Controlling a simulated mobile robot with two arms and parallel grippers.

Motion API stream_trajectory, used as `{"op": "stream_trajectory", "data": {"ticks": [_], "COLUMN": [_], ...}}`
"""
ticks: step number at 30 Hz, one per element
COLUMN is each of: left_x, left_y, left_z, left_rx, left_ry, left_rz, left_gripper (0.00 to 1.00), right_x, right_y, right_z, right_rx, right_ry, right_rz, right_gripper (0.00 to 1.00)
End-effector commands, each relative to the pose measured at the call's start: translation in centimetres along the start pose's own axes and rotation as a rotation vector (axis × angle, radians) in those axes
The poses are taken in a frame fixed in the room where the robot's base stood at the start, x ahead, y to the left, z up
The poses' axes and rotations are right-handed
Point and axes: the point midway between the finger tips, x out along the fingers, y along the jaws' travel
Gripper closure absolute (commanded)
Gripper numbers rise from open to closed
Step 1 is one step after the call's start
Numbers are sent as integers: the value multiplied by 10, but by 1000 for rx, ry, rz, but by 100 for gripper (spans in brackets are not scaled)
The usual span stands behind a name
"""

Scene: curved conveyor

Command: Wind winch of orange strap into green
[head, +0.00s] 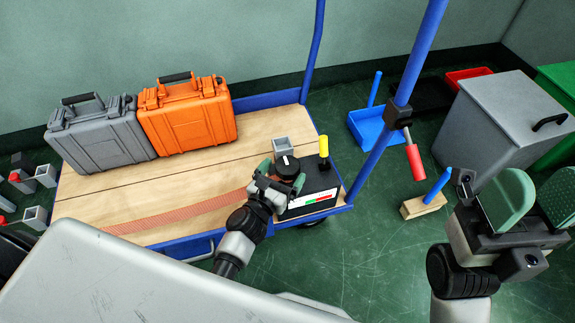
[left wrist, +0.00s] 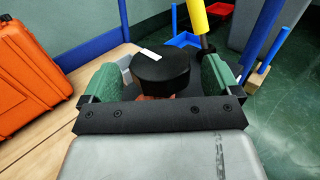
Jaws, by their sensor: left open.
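The winch (head: 318,180) is a black box on the right end of the wooden cart deck. It has a black round knob (head: 287,166) with a white mark, a yellow-topped lever (head: 323,147) and a red, white and green strip (head: 312,198) on its front. I cannot read a pointer there. The orange strap (head: 180,216) lies flat along the deck toward the winch. My left gripper (head: 280,178) is open, its green pads on either side of the knob; the left wrist view shows the knob (left wrist: 162,72) between them. My right gripper (head: 535,205) is open and empty at the right.
Orange (head: 190,122) and grey (head: 100,138) cases stand at the back of the deck. A blue post with a red-handled lever (head: 414,160) rises at the cart's right. A grey bin (head: 510,115) and blue tray (head: 370,125) stand beyond. The deck's middle is clear.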

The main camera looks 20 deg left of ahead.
Motion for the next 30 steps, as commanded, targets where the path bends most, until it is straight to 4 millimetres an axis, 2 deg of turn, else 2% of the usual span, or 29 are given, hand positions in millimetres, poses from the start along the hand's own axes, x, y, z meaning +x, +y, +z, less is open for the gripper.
{"op": "stream_trajectory", "data": {"ticks": [3, 6, 16, 26, 30], "left_x": [16, 23, 27, 26, 26], "left_y": [0, 0, 0, 0, 0], "left_z": [0, -1, 0, 0, 0], "left_rx": [2, 2, 2, 2, 3], "left_ry": [-2, 0, 1, 0, 0], "left_rz": [-1, -1, 0, 0, -5], "left_gripper": [9, 9, 9, 58, 58], "right_x": [0, 0, 1, 1, 2], "right_y": [0, 0, 0, 0, 0], "right_z": [1, 1, 1, 1, 1], "right_rx": [-1, -1, -1, -1, -1], "right_ry": [4, 6, 6, 6, 7], "right_rz": [-2, -3, -4, -3, -3], "right_gripper": [49, 49, 49, 49, 49]}}
